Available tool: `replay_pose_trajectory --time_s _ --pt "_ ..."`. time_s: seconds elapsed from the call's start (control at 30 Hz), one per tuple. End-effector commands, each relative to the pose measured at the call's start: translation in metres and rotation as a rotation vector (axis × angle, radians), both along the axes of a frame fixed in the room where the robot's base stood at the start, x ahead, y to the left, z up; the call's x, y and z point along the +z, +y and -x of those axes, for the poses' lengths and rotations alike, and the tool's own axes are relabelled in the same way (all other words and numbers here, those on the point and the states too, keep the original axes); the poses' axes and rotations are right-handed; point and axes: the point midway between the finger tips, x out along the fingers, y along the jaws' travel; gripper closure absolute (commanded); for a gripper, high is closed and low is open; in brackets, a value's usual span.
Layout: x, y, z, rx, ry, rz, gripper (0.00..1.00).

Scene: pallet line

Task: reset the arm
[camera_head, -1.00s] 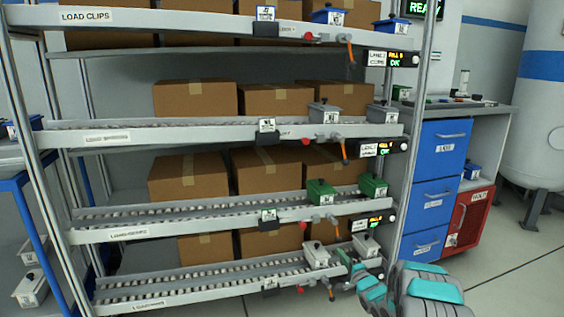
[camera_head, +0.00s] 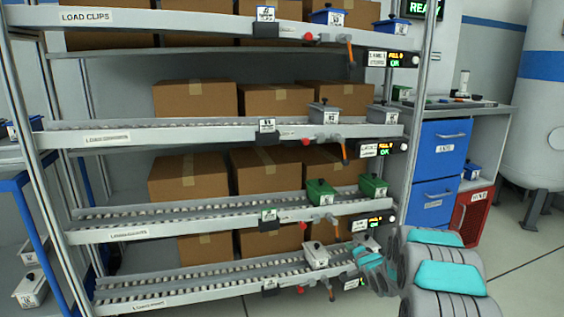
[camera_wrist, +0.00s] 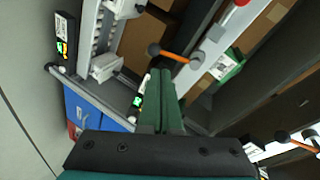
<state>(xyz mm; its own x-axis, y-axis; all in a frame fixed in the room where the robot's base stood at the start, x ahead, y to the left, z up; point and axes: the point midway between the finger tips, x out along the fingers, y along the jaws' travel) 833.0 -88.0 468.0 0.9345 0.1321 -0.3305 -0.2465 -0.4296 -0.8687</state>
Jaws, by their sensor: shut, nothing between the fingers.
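My gripper (camera_head: 370,260) is in front of the right end of the lowest lane of the flow rack, at the lower right of the head view. My grey and teal arm reaches to it from the lower right corner. In the wrist view the two dark green fingers of my gripper (camera_wrist: 162,80) lie close together, shut, with nothing between them. A grey bin (camera_head: 316,255) sits on the lowest lane just left of the gripper, and a second grey bin (camera_head: 366,243) is partly hidden behind it.
Two green bins (camera_head: 320,191) stand on the lane above. Orange levers (camera_head: 342,148) stick out from the rack front; one orange lever (camera_wrist: 170,53) appears near the fingertips in the wrist view. A blue drawer cabinet (camera_head: 444,145) and open floor (camera_head: 515,262) lie to the right.

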Motion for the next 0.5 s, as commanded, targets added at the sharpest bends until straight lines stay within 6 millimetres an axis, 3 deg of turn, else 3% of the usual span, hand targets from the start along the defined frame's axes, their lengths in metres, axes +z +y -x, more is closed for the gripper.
replay_pose_trajectory --time_s 0.03,0.27,0.5 --pt "0.012 -0.001 0.008 -0.006 0.03 0.051 1.0" --pt "0.042 -0.007 0.062 -0.007 0.214 0.278 1.0" --pt "0.069 -0.005 0.141 0.044 0.421 0.467 1.0"
